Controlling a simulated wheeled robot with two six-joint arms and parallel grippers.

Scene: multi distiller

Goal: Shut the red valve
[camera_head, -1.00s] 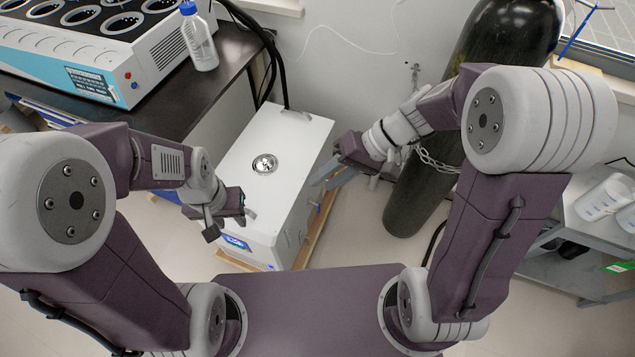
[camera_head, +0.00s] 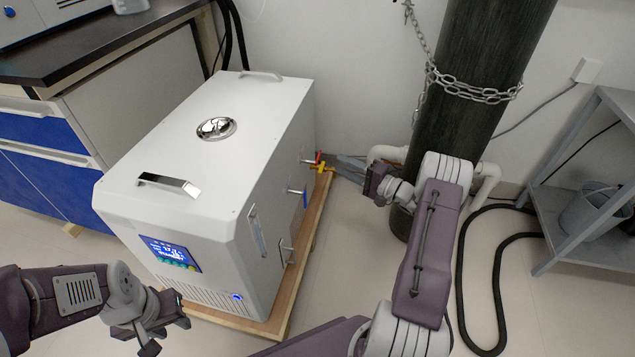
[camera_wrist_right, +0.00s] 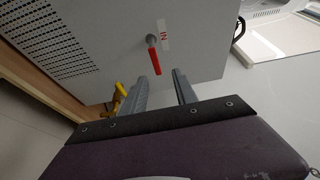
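The red valve (camera_head: 319,156) is a small red lever on the right side of the white chiller box (camera_head: 180,115). In the right wrist view its red handle (camera_wrist_right: 155,62) hangs from a metal stem beside an "IN" label, its lower end pointing toward the gap between my fingers. My right gripper (camera_head: 345,167) is open beside the valve, fingers pointing at the box. In the right wrist view the gripper (camera_wrist_right: 160,80) has its two grey fingers apart with nothing held. My left gripper (camera_head: 165,322) is in front of the box, away from the valve; its finger gap is unclear.
A yellow valve (camera_head: 321,168) sits just below the red one, close to my right fingers. Another blue-handled fitting (camera_head: 298,192) is nearer the front. A chained black gas cylinder (camera_head: 470,90) stands right behind my right wrist. A grey cart (camera_head: 590,185) is at the right.

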